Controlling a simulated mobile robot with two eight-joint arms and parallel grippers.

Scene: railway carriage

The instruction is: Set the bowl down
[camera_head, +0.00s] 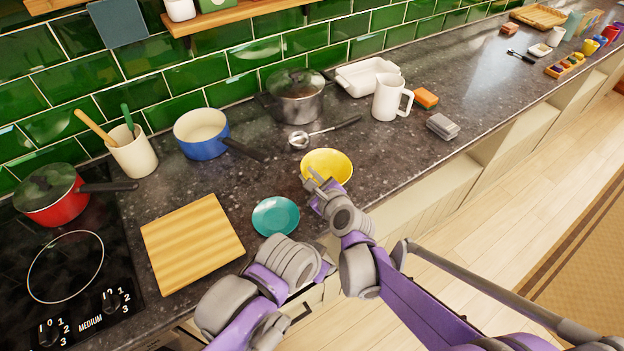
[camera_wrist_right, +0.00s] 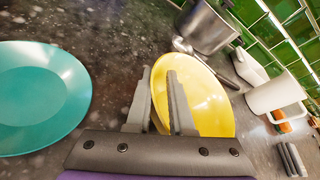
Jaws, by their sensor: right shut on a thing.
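The yellow bowl (camera_head: 330,163) is at the front part of the dark counter, right of the teal plate (camera_head: 275,217). My right gripper (camera_head: 318,186) is at the bowl's near left rim. In the right wrist view, the gripper (camera_wrist_right: 158,100) is shut on the rim of the bowl (camera_wrist_right: 205,100), with a finger on each side of its wall. I cannot tell whether the bowl's underside touches the counter. Of my left arm, only links show at the bottom of the head view; no left fingers are visible.
Behind the bowl lie a ladle (camera_head: 301,139) and a lidded pot (camera_head: 297,97). A blue pan (camera_head: 200,137) and a wooden board (camera_head: 190,243) are to the left. Bare counter (camera_head: 385,153) lies right of the bowl.

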